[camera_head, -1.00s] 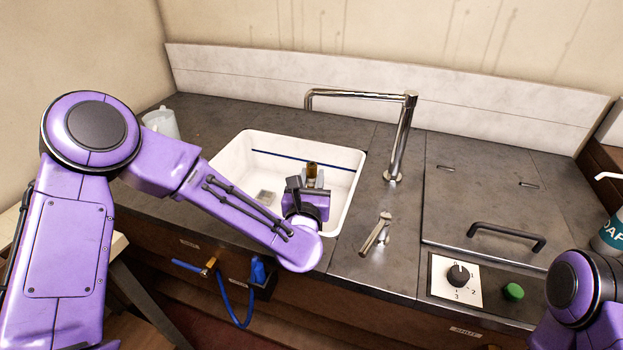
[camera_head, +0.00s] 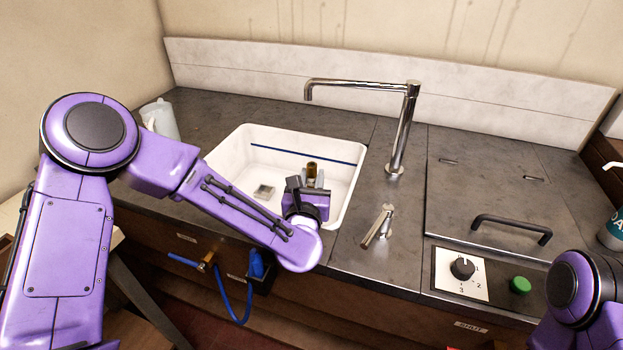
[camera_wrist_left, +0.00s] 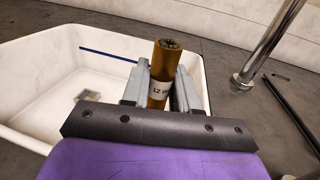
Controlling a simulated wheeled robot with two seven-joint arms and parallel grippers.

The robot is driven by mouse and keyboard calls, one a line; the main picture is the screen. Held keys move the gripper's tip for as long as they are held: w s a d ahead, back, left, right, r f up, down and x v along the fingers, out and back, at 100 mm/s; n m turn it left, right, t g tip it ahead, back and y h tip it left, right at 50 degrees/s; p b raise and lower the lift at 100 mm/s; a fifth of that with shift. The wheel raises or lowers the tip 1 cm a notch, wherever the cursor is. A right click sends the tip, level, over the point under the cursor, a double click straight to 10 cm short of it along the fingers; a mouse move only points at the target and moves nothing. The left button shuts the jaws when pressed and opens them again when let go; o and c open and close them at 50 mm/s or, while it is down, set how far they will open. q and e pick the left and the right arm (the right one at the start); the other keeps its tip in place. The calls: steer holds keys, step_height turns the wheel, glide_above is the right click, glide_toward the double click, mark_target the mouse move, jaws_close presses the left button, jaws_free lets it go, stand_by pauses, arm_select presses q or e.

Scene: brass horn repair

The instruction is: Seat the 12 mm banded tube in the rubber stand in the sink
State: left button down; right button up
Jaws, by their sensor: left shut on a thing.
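The banded tube (camera_wrist_left: 166,62) is brass-coloured, with a white band whose visible lettering starts with 12. It stands roughly upright between the fingers of my left gripper (camera_wrist_left: 160,92) in the left wrist view. My left gripper (camera_head: 312,181) is shut on the tube and holds it over the right part of the white sink (camera_head: 228,160). The tube's top also shows in the head view (camera_head: 312,168). Its lower end is hidden by the gripper. I cannot make out the rubber stand. My right gripper is not in view.
A chrome faucet (camera_head: 403,130) stands behind and right of the sink, its spout reaching over the back. A small lever tap (camera_head: 378,228) is at the sink's right. A black handle (camera_head: 511,229) and a knob panel (camera_head: 461,272) are further right. A pitcher (camera_head: 160,120) stands at left.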

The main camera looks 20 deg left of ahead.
arm_select(q)
steer(key=shift+f, duration=0.2)
steer(key=c, duration=0.8)
jaws_free()
steer(key=shift+r, duration=0.1)
steer(key=s+b, duration=0.1)
steer(key=s, duration=0.2)
steer(key=s+d+b, duration=0.1)
steer(key=s, duration=0.2)
steer(key=s+b, duration=0.1)
steer(key=s, duration=0.3)
steer(key=shift+d, duration=0.35)
steer(key=shift+s, duration=0.25)
